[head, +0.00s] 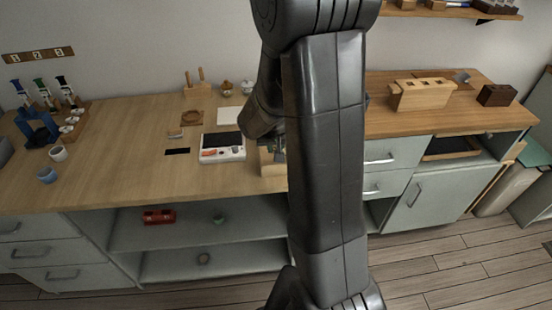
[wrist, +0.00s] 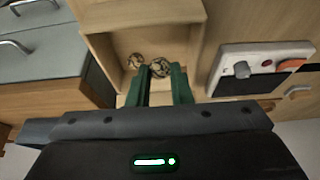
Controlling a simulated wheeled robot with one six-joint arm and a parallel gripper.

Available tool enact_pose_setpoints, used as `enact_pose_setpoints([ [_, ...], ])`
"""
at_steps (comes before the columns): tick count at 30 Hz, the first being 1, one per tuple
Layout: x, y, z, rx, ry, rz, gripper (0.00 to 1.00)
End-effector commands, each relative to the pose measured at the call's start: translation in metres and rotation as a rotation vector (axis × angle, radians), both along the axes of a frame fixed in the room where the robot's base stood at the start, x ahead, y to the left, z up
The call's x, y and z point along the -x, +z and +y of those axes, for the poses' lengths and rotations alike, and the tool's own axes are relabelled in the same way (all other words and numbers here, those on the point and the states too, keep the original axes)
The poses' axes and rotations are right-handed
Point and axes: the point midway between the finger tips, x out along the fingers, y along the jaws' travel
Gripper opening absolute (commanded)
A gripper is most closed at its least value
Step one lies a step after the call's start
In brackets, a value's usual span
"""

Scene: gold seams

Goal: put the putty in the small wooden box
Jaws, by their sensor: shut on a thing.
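My gripper (wrist: 162,70) has green fingers closed on a small round mottled dark-and-gold lump, which I take for the putty (wrist: 160,67). It is at the fingertips, over the open small wooden box (wrist: 195,14) in the wrist view. A second, smaller mottled round thing (wrist: 135,61) shows in the box, left of the fingers. I cannot tell whether the held lump touches the box floor. In the head view the box (head: 270,169) stands at the counter's front edge, partly hidden by my arm.
A white device (head: 222,147) with a dark plate stands left of the box and also shows in the wrist view (wrist: 262,62). A dark strip (head: 177,152) lies further left. A slotted wooden block (head: 422,94) stands on the right counter. The left counter's front is mostly clear.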

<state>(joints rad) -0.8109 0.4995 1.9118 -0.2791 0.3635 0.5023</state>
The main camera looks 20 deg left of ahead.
Motion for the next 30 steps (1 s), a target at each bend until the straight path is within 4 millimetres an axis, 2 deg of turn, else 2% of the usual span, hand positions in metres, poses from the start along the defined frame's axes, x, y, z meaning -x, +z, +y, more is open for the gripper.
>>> enact_pose_setpoints([
  [5, 0.000, -0.015, 0.000, 0.001, 0.000, 0.000, 0.00],
  [11, 0.000, -0.044, -0.001, 0.002, 0.000, 0.001, 0.00],
  [24, -0.001, -0.050, 0.000, -0.001, -0.001, -0.002, 0.00],
  [25, -0.001, -0.048, 0.000, -0.001, -0.001, -0.001, 0.25],
  [27, 0.000, -0.048, 0.000, -0.001, -0.001, -0.001, 0.38],
  [30, 0.000, -0.048, 0.000, -0.001, -0.001, -0.001, 0.41],
])
